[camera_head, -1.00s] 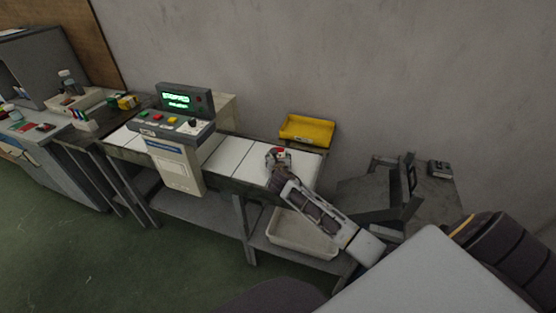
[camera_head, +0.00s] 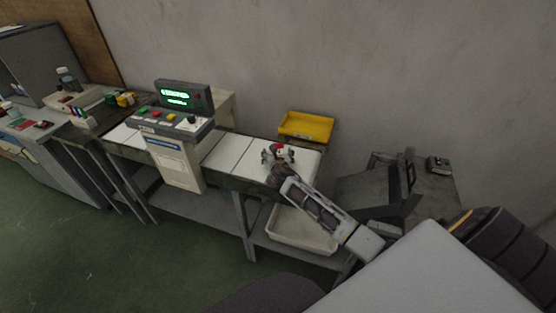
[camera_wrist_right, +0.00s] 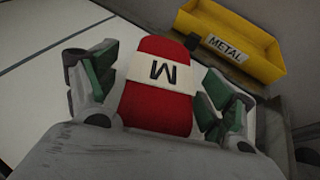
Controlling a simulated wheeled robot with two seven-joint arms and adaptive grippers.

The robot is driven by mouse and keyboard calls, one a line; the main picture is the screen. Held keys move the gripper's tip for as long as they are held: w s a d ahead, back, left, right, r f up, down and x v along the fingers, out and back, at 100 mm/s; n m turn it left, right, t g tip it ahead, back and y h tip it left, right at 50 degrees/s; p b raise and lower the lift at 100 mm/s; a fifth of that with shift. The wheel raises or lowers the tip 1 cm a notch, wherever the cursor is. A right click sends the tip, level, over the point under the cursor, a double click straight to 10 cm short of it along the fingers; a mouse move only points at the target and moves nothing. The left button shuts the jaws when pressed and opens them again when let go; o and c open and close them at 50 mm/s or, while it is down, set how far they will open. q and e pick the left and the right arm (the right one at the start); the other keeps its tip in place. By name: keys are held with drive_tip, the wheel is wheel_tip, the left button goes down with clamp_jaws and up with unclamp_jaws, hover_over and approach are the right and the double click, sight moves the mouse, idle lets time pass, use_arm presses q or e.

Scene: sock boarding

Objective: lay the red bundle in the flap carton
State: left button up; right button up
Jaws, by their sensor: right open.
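The red bundle (camera_wrist_right: 160,95) has a white band marked with an M. It lies on the white work surface, and a small red patch of it (camera_head: 278,147) shows in the head view. My right gripper (camera_head: 278,155) is open around the bundle. In the right wrist view its green-padded fingers (camera_wrist_right: 158,88) stand on both sides of it, with little gap; I cannot tell whether they touch. I cannot make out the flap carton for certain; a dark grey box-like thing (camera_head: 365,193) stands right of the bench. My left gripper is not in view.
A yellow bin (camera_head: 306,127) labelled METAL (camera_wrist_right: 228,48) stands behind the bundle. A machine with a green display (camera_head: 178,98) stands to the left on the bench. A pale tray (camera_head: 300,232) sits on the lower shelf. White surface left of the gripper is clear.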

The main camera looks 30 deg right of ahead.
drive_tip(key=shift+s+a+r, duration=0.15)
drive_tip(key=shift+s, duration=0.15)
drive_tip(key=shift+s+a+r, duration=0.25)
drive_tip(key=shift+s, duration=0.3)
drive_tip(key=p+v, duration=0.1)
drive_tip(key=v, duration=0.7)
drive_tip(key=shift+r, duration=0.1)
drive_tip(key=shift+s+a+r, duration=0.25)
drive_tip(key=shift+s+a, duration=0.05)
drive_tip(key=shift+s, duration=0.25)
drive_tip(key=shift+s+a+r, duration=0.1)
drive_tip(key=shift+s+a, duration=0.05)
drive_tip(key=shift+s, duration=0.1)
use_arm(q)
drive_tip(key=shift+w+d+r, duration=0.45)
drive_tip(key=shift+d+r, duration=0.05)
use_arm(e)
drive_tip(key=shift+c, duration=0.3)
